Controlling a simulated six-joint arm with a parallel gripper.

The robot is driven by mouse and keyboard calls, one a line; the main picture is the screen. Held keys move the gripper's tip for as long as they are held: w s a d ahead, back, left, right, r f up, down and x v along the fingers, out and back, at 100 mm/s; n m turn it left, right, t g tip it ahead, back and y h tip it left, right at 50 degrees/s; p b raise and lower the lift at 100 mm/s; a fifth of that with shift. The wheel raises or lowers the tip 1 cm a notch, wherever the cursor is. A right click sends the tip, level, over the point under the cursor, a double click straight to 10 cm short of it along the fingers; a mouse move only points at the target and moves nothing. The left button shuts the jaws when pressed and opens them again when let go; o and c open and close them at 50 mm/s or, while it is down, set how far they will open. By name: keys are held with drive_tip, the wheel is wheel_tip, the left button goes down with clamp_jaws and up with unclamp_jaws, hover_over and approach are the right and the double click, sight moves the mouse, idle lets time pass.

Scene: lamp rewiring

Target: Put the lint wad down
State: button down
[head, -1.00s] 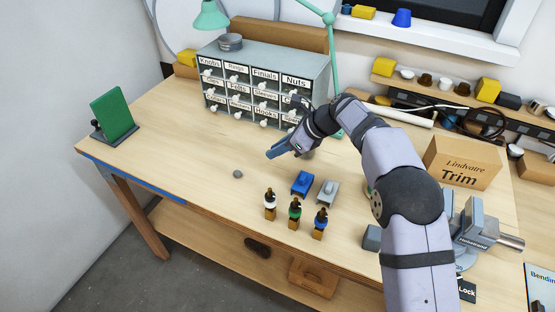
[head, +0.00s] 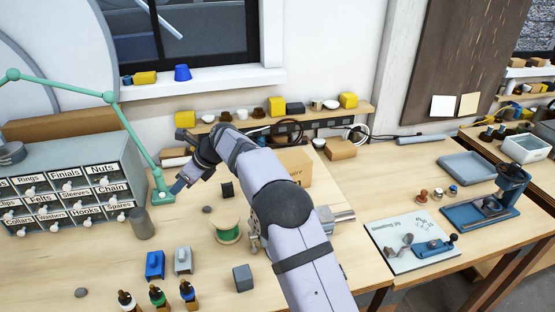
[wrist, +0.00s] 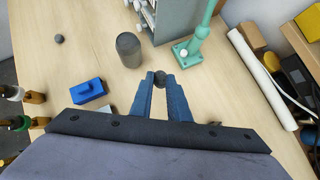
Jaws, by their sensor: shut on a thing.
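My gripper (head: 175,188) is above the bench near the foot of the green lamp, to the right of the drawer cabinet. In the wrist view its two blue fingers (wrist: 160,84) are shut on a small dark grey ball, the lint wad (wrist: 159,77), held at the tips. In the head view the wad is too small to make out at the fingertips. A similar grey lump (head: 81,292) lies on the bench at the front left and also shows in the wrist view (wrist: 59,39). Another small grey lump (head: 207,209) lies right of the gripper.
A grey cylinder (head: 140,222) stands close by, left of the fingers. The drawer cabinet (head: 75,190) and the lamp foot (head: 162,197) are near. A blue block (head: 155,264), a grey block (head: 183,260) and a green spool (head: 227,232) stand in front. Bare wood lies between them.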

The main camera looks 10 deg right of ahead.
drive_tip(key=w+d+r+m+t+h+p, duration=0.1)
drive_tip(key=w+d+r+m+t, duration=0.2)
drive_tip(key=d, duration=0.7)
drive_tip(key=w+d+r+m+h+p, duration=0.1)
drive_tip(key=w+d+r+m+h, duration=0.2)
drive_tip(key=d, duration=0.7)
wheel_tip(320, 180, up, 2)
drive_tip(key=m+h, duration=0.1)
drive_tip(key=m, duration=0.3)
hover_over(286, 161)
drive_tip(key=s, duration=0.3)
drive_tip(key=shift+t, duration=0.4)
drive_tip(key=shift+w+d+f+p, duration=0.15)
drive_tip(key=shift+f+p, duration=0.15)
drive_tip(key=shift+f, duration=1.35)
drive_tip(key=shift+s+d+f+p, duration=0.1)
drive_tip(key=shift+f+p, duration=0.25)
drive_tip(key=shift+f, duration=1.3)
drive_tip(key=shift+w+d+f+p, duration=0.15)
drive_tip(key=shift+f+p, duration=0.15)
drive_tip(key=shift+f, duration=1.35)
drive_tip(key=shift+f, duration=0.2)
drive_tip(key=c, duration=1.7)
unclamp_jaws()
drive_tip(key=shift+s+r, duration=0.1)
drive_tip(key=shift+r, duration=0.15)
